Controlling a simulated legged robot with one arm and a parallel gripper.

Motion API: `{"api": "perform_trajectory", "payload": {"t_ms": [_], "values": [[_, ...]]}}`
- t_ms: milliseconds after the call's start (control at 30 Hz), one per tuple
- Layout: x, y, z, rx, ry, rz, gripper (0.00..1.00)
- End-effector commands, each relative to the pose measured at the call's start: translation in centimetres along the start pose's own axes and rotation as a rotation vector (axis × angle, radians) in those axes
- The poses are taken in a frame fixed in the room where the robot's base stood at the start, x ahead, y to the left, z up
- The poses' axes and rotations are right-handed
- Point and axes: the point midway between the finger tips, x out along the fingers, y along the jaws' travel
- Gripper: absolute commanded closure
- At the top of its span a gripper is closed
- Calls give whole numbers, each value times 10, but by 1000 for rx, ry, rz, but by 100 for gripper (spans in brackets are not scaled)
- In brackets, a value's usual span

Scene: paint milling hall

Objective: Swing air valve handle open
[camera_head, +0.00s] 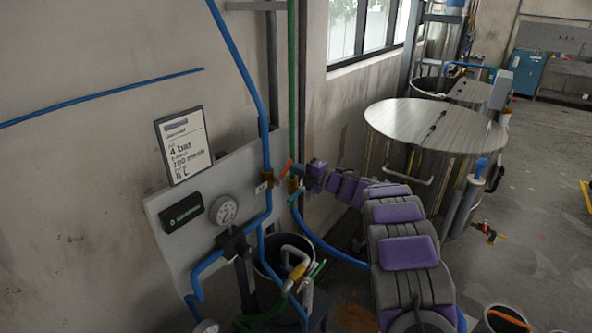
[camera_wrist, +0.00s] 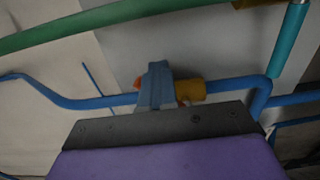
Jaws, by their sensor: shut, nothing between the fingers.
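The air valve is a brass body (camera_head: 267,179) on the vertical blue pipe, left of the green pipe. An orange handle (camera_head: 286,169) sticks out to its right, tilted. In the wrist view the brass body (camera_wrist: 191,90) sits in the blue pipe. My gripper (camera_head: 303,173) is shut and empty, at the end of my purple and grey arm, close by the handle. In the wrist view my gripper's fingers (camera_wrist: 156,86) stand in front of the valve and cover most of the handle; orange shows on both sides of them. I cannot tell whether they touch it.
A second brass valve (camera_head: 293,185) sits on the green pipe (camera_head: 291,80). A steel-lidded tank (camera_head: 435,125) stands to the right. Floor at far right is open.

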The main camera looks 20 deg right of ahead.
Motion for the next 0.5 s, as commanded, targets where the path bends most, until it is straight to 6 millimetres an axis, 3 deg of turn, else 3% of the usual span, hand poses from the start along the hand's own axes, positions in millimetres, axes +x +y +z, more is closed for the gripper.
{"api": "perform_trajectory", "payload": {"t_ms": [500], "values": [[0, 12, -6, 0, 1, 1, 100]]}}
